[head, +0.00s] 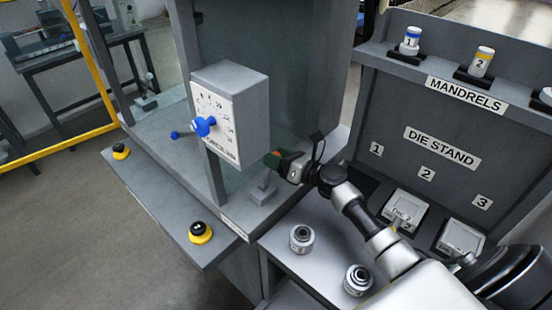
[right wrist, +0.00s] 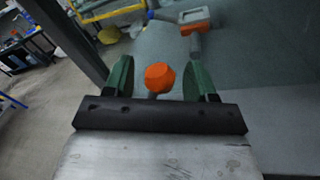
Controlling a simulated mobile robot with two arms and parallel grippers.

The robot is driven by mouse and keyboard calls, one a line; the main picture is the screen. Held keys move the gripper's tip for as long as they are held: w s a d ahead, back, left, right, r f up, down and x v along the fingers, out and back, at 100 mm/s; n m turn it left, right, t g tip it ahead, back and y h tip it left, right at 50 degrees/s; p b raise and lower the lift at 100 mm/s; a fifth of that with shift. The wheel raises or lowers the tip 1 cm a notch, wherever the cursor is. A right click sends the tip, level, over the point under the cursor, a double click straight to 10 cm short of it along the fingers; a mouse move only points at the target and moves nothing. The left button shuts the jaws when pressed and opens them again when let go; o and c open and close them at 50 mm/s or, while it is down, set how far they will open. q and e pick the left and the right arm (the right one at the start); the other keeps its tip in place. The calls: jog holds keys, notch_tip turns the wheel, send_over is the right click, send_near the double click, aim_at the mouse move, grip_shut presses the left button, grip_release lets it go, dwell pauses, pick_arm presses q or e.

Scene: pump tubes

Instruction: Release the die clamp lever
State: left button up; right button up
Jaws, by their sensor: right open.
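My right gripper (head: 276,157) reaches in from the right, just right of the grey dial box. In the right wrist view its two green fingers (right wrist: 160,72) are spread apart. An orange knob (right wrist: 159,77) on a short grey stem sits between them, with gaps on both sides; it looks like the end of the die clamp lever. In the head view the knob is mostly hidden by the fingers. A second orange part (right wrist: 194,17) on a grey body lies farther off in the wrist view. My left gripper is not in view.
The dial box (head: 232,110) carries a blue handle (head: 203,126). Two black-and-yellow buttons (head: 200,232) sit on the front ledge. Two round metal parts (head: 302,238) stand on the grey side table. The die stand (head: 440,146) and mandrels are at the right.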

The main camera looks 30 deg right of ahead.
jog(key=shift+w+a, duration=0.1)
jog(key=shift+w, duration=0.15)
grip_shut()
jog(key=shift+r, duration=0.1)
